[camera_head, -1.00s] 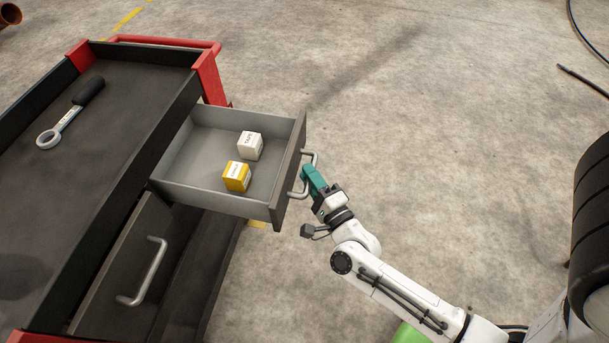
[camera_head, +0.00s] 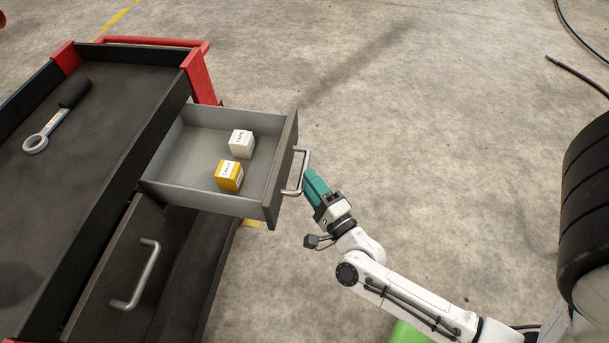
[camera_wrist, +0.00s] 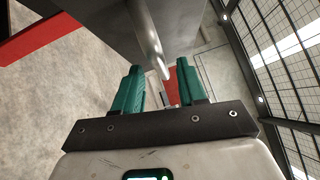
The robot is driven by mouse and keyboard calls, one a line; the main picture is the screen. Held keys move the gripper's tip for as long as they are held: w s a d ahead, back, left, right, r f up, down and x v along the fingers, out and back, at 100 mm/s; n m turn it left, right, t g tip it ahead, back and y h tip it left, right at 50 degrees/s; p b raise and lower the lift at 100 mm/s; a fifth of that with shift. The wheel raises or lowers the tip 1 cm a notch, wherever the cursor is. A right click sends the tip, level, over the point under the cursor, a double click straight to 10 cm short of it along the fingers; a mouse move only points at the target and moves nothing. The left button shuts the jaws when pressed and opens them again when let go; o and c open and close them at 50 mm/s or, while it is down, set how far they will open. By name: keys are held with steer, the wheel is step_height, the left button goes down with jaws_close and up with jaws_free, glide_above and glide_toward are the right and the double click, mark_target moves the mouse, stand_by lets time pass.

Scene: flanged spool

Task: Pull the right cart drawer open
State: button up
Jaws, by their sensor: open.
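The cart's right drawer (camera_head: 215,180) is pulled well out from the cart, its inside in plain view. Its dark front (camera_head: 285,165) bears a metal bar handle (camera_head: 302,172). In the wrist view the fingers (camera_wrist: 160,85) are spread apart, with nothing clamped. The end of the handle bar (camera_wrist: 150,45) appears above and between the fingertips. A white tape box (camera_head: 241,143) and a yellow box (camera_head: 229,175) stand inside the drawer.
The other cart drawer, with its bar handle (camera_head: 140,275), is at lower left, its front close to the cart. A wrench (camera_head: 55,118) lies on the cart's dark top (camera_head: 110,150). Concrete floor (camera_head: 420,110) is clear right of the open drawer. A black tyre (camera_head: 590,210) is at right.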

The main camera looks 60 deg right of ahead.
steer(key=b+v, duration=0.1)
steer(key=v, duration=0.6)
steer(key=shift+s, duration=0.25)
steer(key=shift+a, duration=0.15)
